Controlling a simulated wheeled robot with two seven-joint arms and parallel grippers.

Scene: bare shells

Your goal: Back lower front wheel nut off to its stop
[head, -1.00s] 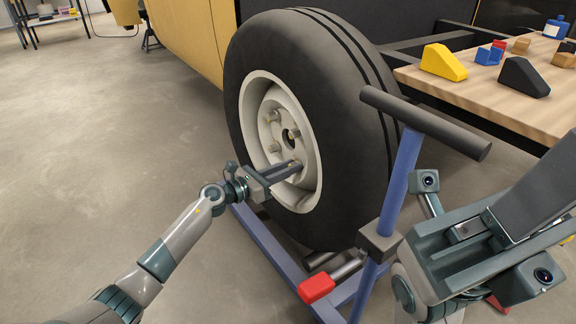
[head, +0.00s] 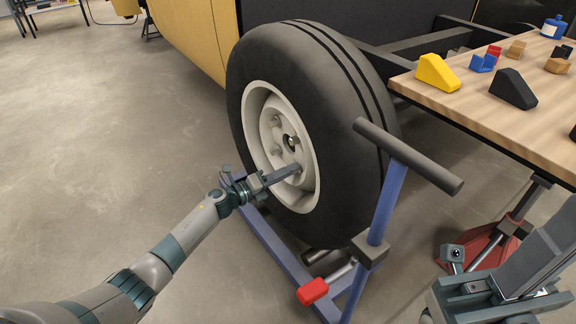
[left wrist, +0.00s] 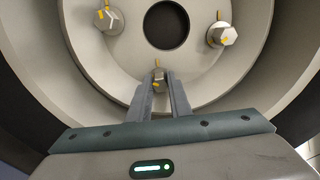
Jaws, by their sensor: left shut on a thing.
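The front wheel (head: 333,117) stands upright with a black tyre and a pale rim (head: 308,196). In the left wrist view, the lower wheel nut (left wrist: 159,82) sits below the round centre hole with a yellow mark at its top. My left gripper (head: 296,169) reaches the rim from the left and is shut on this nut; its two fingers (left wrist: 161,88) lie on either side of it. Other marked nuts show at upper left (left wrist: 110,19) and upper right (left wrist: 221,35). My right gripper (head: 505,285) is at the lower right, away from the wheel; its jaw opening is unclear.
A blue wheel trolley (head: 386,205) with a dark T-handle (head: 408,155) and red pedal (head: 312,291) stands close around the wheel. A wooden table (head: 455,97) with blocks is at the right. A red stand (head: 497,240) is below it. Floor at left is clear.

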